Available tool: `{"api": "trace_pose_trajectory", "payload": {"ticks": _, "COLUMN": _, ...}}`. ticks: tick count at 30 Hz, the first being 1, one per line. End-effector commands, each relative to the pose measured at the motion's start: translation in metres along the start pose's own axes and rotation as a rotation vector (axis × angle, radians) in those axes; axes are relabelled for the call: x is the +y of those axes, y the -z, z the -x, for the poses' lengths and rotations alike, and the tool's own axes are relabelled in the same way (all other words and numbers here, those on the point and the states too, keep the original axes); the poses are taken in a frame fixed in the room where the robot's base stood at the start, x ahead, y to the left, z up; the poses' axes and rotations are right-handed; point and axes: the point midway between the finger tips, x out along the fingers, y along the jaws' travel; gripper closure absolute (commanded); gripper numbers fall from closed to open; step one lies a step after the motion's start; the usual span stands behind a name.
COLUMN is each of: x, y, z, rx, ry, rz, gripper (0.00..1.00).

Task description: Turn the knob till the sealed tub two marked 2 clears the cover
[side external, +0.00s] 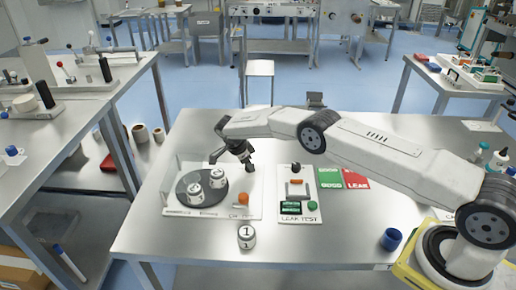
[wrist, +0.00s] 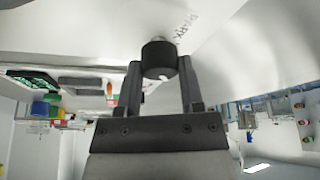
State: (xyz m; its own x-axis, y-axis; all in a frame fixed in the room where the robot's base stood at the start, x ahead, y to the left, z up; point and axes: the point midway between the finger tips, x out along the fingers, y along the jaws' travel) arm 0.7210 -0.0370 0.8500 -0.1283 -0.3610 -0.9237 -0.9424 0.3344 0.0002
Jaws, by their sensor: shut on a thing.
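My gripper (side external: 248,164) is at the back right corner of the white turntable station (side external: 230,212). In the wrist view my gripper (wrist: 160,84) has its two fingers shut on the sides of a black knob (wrist: 158,57). In the side view the knob is hidden or too small to pick out. Two white tubs, a left one (side external: 195,194) and a right one (side external: 217,178), stand upright on the dark round disc (side external: 205,202). Their marks are too small to read surely, so I cannot tell which is tub two.
A tub marked 1 (side external: 246,238) stands on the table in front of the station. An orange piece (side external: 243,199) sits at the station's right. The leak test panel (side external: 299,215), green and red cards (side external: 343,177) and blue cup (side external: 391,239) lie further right.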

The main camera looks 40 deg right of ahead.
Motion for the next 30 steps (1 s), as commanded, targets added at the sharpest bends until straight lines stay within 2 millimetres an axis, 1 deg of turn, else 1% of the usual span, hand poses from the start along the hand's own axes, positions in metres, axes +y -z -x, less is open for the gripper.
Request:
{"api": "trace_pose_trajectory", "payload": {"ticks": 15, "x": -0.0034, "y": -0.0004, "z": -0.0011, "rx": -0.002, "ry": -0.047, "rz": -0.135, "gripper": 1.0}}
{"api": "trace_pose_trajectory", "payload": {"ticks": 30, "x": -0.0013, "y": 0.0007, "z": -0.0003, "rx": -0.004, "ry": -0.069, "rz": -0.186, "gripper": 1.0}}
